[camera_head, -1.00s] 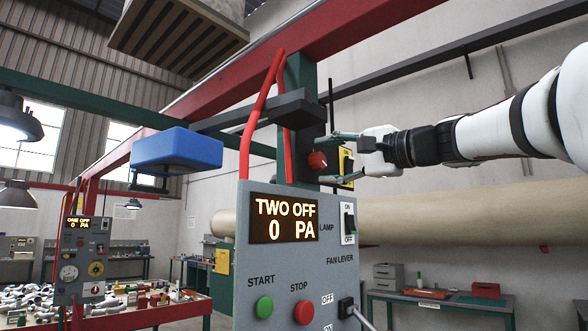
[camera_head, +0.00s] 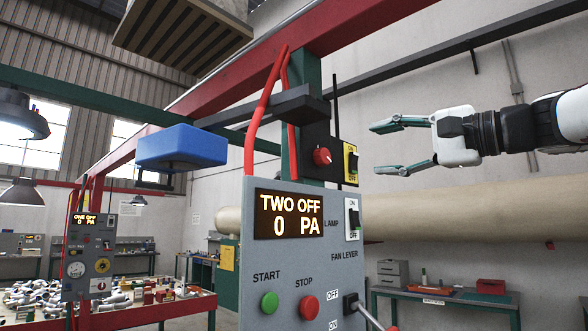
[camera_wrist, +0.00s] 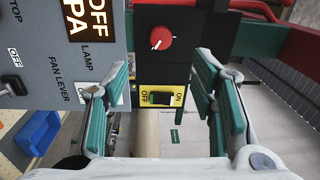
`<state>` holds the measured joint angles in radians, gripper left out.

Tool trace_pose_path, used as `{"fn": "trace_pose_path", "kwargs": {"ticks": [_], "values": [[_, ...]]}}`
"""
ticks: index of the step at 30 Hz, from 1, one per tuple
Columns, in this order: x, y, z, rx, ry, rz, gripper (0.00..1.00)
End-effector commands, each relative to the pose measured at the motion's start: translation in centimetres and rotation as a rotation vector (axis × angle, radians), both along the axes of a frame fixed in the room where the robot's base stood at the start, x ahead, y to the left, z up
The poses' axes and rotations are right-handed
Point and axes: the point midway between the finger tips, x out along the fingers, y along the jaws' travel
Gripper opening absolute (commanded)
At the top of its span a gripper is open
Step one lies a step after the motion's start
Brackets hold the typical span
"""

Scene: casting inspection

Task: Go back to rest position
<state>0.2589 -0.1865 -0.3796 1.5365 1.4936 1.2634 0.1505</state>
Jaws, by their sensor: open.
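My gripper (camera_head: 388,146) is open and empty in the head view, its fingers pointing left. It is to the right of the yellow ON/OFF switch plate (camera_head: 351,164) and the red knob (camera_head: 322,156), with a clear gap. In the wrist view, the two green-padded fingers of my gripper (camera_wrist: 160,88) stand wide apart. The yellow switch plate (camera_wrist: 163,97) shows between them, and the red knob (camera_wrist: 161,38) shows above it. Nothing is held.
A grey control panel (camera_head: 300,262) reading "TWO OFF 0 PA" stands close below and left of my gripper. A red beam (camera_head: 330,45) crosses overhead. A large beige duct (camera_head: 460,212) runs behind. A bench (camera_head: 455,302) stands at lower right. The space right of the switches is free.

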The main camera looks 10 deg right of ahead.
Motion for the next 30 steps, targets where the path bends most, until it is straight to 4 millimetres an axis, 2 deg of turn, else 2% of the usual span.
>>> {"fn": "trace_pose_path", "kwargs": {"ticks": [9,11,13,14,17,21,23,27,30], "values": [[0.0,0.0,0.0,0.000,0.000,0.000,0.52],[-0.1,0.5,-0.8,-0.015,0.018,0.002,0.52],[-0.4,1.5,-2.8,-0.054,0.058,0.007,0.52],[-0.6,2.2,-4.1,-0.080,0.083,0.011,0.52],[-1.8,4.6,-9.5,-0.199,0.179,0.028,0.52],[-4.8,7.8,-18.3,-0.434,0.309,0.069,0.52],[-6.5,8.8,-21.9,-0.549,0.352,0.093,0.52],[-11.1,9.9,-30.5,-0.857,0.425,0.157,0.52],[-14.4,9.6,-35.7,-1.095,0.445,0.207,0.52]]}}
